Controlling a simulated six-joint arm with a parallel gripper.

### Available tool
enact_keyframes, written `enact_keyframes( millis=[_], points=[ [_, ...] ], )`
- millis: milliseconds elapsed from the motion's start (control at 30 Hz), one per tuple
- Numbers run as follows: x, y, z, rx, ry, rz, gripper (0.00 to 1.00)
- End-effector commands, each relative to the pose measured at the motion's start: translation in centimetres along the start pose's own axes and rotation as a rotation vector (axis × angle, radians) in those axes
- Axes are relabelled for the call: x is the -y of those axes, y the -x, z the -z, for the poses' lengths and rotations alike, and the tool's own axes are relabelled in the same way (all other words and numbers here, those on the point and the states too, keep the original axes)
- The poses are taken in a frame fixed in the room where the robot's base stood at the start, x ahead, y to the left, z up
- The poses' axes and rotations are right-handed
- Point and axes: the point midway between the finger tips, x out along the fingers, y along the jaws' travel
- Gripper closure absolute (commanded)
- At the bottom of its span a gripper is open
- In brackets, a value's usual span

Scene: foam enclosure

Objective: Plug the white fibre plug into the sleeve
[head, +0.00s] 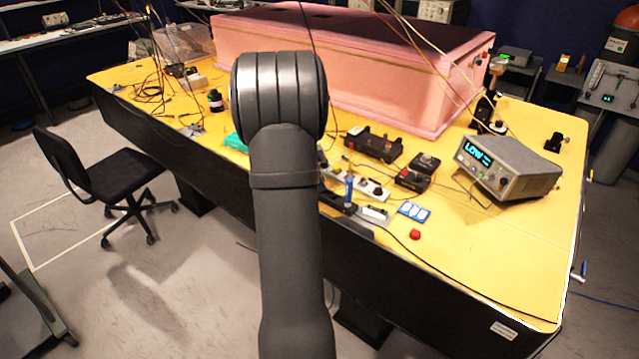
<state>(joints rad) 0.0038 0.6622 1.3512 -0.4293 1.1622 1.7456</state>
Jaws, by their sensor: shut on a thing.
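Only the head view is given. My own dark grey arm rises through the middle of the picture and bends at a large rounded joint above the yellow table (480,262). My gripper is hidden behind the arm, so I cannot see its jaws or what is between them. I cannot make out the white fibre plug or the sleeve. Just right of the arm, small dark and blue hardware (349,187) stands near the table's front edge, partly covered by the arm. Its details are too small to tell.
A large pink foam box (340,70) fills the table's back. Black devices (374,145), a grey meter reading LOW (508,166), blue-white pieces (414,211) and a red knob (415,234) lie right of the arm. Thin cables cross the table. Its front right is mostly clear.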

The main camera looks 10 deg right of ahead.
Motion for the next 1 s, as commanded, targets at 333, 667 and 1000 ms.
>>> enact_keyframes(
  millis=[333, 667, 1000],
  points=[
    [0.0, 6.3, 2.6, -0.001, -0.002, 0.003, 1.00],
    [1.5, 5.6, 8.5, 0.005, 0.044, 0.017, 1.00],
    [2.6, 2.3, 14.6, 0.001, 0.114, 0.047, 1.00]
  ],
)
